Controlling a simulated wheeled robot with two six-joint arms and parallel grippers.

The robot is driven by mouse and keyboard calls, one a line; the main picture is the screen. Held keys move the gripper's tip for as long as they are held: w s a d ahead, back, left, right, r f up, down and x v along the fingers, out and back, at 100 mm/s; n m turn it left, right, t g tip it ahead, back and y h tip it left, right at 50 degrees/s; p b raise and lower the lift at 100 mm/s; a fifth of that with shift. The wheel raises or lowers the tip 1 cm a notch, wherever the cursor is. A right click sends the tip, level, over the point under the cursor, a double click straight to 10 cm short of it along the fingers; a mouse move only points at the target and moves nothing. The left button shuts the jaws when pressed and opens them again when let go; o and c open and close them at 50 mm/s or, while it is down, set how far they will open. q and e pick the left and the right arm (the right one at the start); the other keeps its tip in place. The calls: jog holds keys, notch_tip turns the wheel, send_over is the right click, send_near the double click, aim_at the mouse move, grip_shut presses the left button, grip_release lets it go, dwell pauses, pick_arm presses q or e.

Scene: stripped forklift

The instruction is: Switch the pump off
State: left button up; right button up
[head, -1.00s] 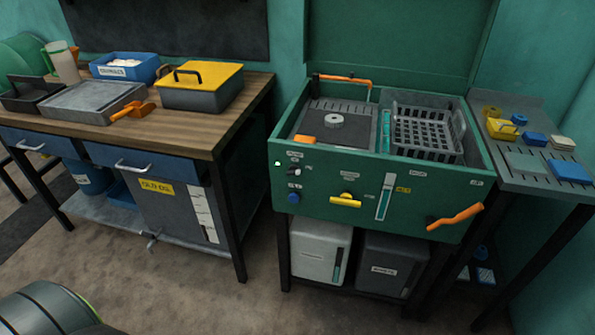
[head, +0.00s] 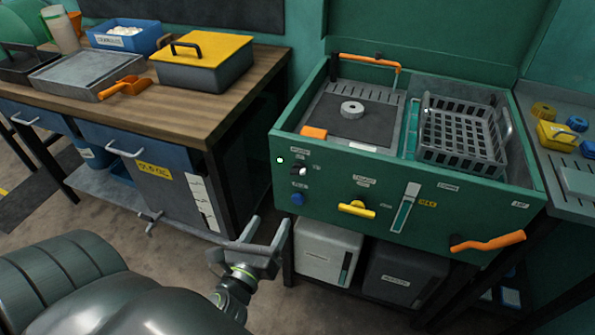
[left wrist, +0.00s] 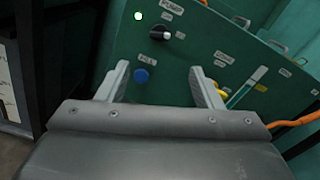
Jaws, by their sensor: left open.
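The pump switch is a black knob with a white pointer (head: 297,170) at the upper left of the green machine's front panel. It also shows in the left wrist view (left wrist: 160,32), under a label that reads PUMP, its white end toward the right. A small lamp (head: 280,160) left of the knob glows whitish green; it is also lit in the left wrist view (left wrist: 138,16). My left gripper (head: 266,234) is open and empty, below and left of the knob, apart from the panel. In the left wrist view its fingers (left wrist: 158,80) point toward the panel. My right gripper is out of view.
A blue button (head: 298,199) sits below the knob. A yellow handle (head: 357,209), a level gauge (head: 405,209) and an orange lever (head: 488,243) are farther right. A basket (head: 462,140) sits in the machine. A workbench (head: 225,105) stands to the left.

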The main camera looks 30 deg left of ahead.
aim_at(296, 173)
pick_arm(q)
jog(key=x, duration=1.7)
jog(key=shift+d+p, duration=0.1)
jog(key=shift+p, duration=0.25)
jog(key=shift+s, duration=0.1)
jog(key=c, duration=1)
